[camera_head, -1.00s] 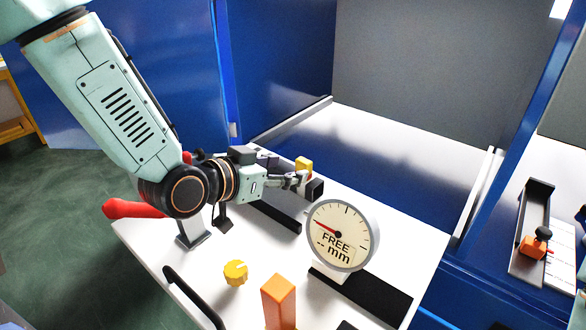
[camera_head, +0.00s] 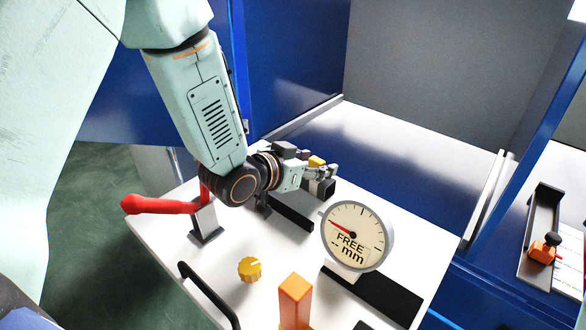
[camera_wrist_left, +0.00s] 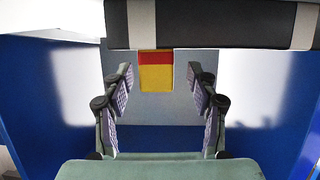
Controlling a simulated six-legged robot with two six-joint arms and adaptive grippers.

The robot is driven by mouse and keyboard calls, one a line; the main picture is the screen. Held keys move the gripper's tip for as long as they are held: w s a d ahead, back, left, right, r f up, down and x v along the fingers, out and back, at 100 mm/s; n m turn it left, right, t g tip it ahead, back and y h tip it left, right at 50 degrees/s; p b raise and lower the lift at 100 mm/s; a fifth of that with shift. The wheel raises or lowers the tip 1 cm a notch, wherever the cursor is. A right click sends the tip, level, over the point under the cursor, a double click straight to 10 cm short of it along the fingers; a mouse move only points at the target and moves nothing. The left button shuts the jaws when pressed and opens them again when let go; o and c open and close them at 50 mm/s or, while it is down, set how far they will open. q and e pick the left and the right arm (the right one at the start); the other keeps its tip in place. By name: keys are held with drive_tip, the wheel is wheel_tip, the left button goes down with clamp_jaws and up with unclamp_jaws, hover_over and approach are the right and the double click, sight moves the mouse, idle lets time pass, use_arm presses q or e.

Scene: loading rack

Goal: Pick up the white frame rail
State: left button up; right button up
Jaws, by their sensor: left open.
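No part is plainly marked as the white frame rail. A pale rail (camera_head: 300,119) runs along the left edge of the bay, and another (camera_head: 478,205) along its right edge. My left gripper (camera_head: 327,173) is open at the far side of the white table, beside a small yellow block (camera_head: 316,161) and a dark bar end with a pale band. In the left wrist view, a dark bar with pale bands (camera_wrist_left: 225,24) lies across the top, beyond the open fingers (camera_wrist_left: 160,90). A red and yellow block shows below it, between the fingertips. Nothing is held. My right gripper is not in view.
A round dial gauge (camera_head: 357,237) stands just right of my left gripper. A red lever (camera_head: 160,205), a yellow knob (camera_head: 249,269), an orange post (camera_head: 295,300) and a black handle (camera_head: 207,296) are nearer. A side tray (camera_head: 540,235) is at right.

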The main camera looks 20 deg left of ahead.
use_arm(q)
drive_tip(key=shift+w+d, duration=0.15)
drive_tip(key=shift+d, duration=0.3)
drive_tip(key=shift+c, duration=0.6)
drive_tip(key=shift+a, duration=0.3)
drive_tip(key=c, duration=0.6)
drive_tip(key=shift+d, duration=0.2)
clamp_jaws()
drive_tip(key=shift+w+a, duration=0.1)
